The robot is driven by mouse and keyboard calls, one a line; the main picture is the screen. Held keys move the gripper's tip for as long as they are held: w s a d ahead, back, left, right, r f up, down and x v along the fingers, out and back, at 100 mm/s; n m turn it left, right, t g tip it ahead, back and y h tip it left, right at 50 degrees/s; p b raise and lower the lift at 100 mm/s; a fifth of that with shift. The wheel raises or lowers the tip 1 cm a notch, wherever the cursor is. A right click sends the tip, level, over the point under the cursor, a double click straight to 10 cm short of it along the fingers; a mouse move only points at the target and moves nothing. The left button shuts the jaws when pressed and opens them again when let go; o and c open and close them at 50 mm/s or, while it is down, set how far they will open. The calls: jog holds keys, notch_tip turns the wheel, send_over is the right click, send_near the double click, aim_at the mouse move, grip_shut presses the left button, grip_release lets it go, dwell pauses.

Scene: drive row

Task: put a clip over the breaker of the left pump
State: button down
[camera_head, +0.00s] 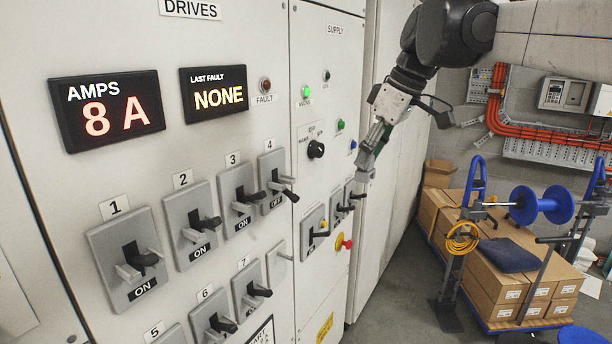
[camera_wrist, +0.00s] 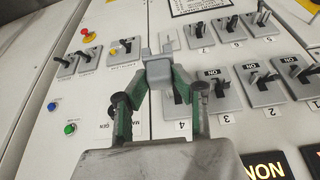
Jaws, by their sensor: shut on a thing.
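My gripper (camera_head: 372,155) is shut on a grey clip (camera_head: 366,175), in front of the supply cabinet. In the wrist view my green fingers (camera_wrist: 157,92) hold the clip (camera_wrist: 158,70) between their tips, with panel behind it. The supply cabinet carries a breaker with a yellow piece on it (camera_wrist: 124,47) and two breakers beside it (camera_wrist: 89,55), (camera_wrist: 65,66). They show in the head view too (camera_head: 313,230), (camera_head: 341,207). Their labels are too small to read, so I cannot tell which is the left pump's. The clip appears apart from them.
Numbered breakers fill the drives panel (camera_head: 70,190); breaker 4 (camera_head: 277,182) reads OFF, breakers 1 to 3 read ON. A red knob (camera_head: 347,244) and selector knob (camera_head: 315,149) stick out of the supply cabinet. Boxes (camera_head: 490,265) and a blue reel stand at right.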

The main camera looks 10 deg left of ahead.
jog(key=shift+s+a+r+n, duration=0.15)
jog(key=shift+s+a+r, duration=0.15)
jog(key=shift+r, duration=0.35)
jog(key=shift+s+a+r+n, duration=0.15)
jog(key=shift+s+r, duration=0.1)
jog(key=shift+r, duration=0.35)
jog(key=w+a+p, duration=0.2)
jog(key=w+a, duration=0.1)
jog(key=a, duration=0.6)
jog(key=w+a+p, duration=0.2)
jog(key=w+a, duration=0.1)
jog(key=a, duration=0.6)
jog(key=f, duration=0.4)
jog(key=shift+w+a+p, duration=0.2)
jog(key=shift+a+p, duration=0.05)
jog(key=shift+p, duration=0.05)
jog(key=shift+d+f, duration=0.1)
jog(key=shift+f, duration=0.85)
jog(key=shift+a+f+p, duration=0.2)
jog(key=shift+f+p, duration=0.3)
jog(key=shift+f, duration=0.05)
jog(key=shift+f, duration=0.15)
jog(key=c, duration=1.4)
grip_release()
jog(key=shift+c, duration=0.2)
